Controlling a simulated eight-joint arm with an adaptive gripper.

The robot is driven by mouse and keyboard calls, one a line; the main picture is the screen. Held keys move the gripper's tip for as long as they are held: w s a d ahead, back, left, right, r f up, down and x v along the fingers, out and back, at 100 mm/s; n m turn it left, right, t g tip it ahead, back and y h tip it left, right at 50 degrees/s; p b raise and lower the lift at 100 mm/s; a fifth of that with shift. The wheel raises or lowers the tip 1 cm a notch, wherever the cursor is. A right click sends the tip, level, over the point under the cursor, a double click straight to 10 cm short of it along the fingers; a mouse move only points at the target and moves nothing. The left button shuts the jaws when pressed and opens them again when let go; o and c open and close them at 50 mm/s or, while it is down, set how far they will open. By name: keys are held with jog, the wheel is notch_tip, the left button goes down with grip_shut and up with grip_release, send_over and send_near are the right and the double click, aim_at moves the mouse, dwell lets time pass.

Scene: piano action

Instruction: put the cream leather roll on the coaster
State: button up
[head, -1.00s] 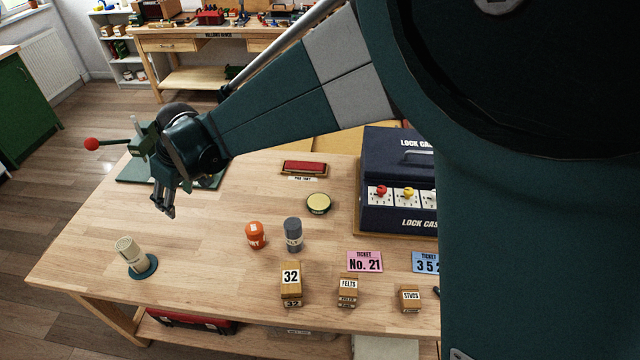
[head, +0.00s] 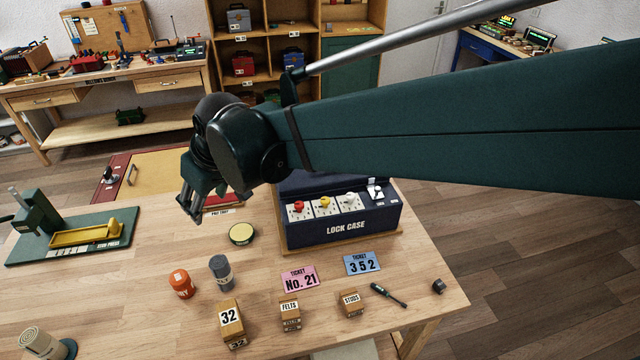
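The cream leather roll (head: 42,343) stands at the bottom left corner of the view, partly cut off by the frame's edge. A teal coaster (head: 70,348) shows at its right side, and the roll appears to stand on it. The coaster's far side is hidden by the roll. My gripper (head: 192,213) hangs over the back middle of the bench, well away from the roll. Its fingers point down, look apart and hold nothing.
A green stud press (head: 40,225) stands at the left. An orange pot (head: 181,283), a grey pot (head: 221,272), a yellow-topped tin (head: 242,233) and small labelled boxes stand mid-bench. The lock case (head: 345,228) is at the right. Bare wood lies between roll and pots.

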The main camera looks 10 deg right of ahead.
jog(key=s+d+m+t+h, duration=0.1)
jog(key=s+d, duration=0.4)
jog(key=d, duration=0.6)
jog(key=s+d+f+m+t+h, duration=0.1)
jog(key=s+d+m, duration=0.3)
jog(key=d, duration=0.7)
jog(key=s+d+f+m+h, duration=0.1)
jog(key=s+d+m, duration=0.2)
jog(key=s+d, duration=0.4)
jog(key=d, duration=0.5)
jog(key=shift+s+t+h, duration=0.2)
jog(key=shift+t+h, duration=0.1)
jog(key=shift+t, duration=0.1)
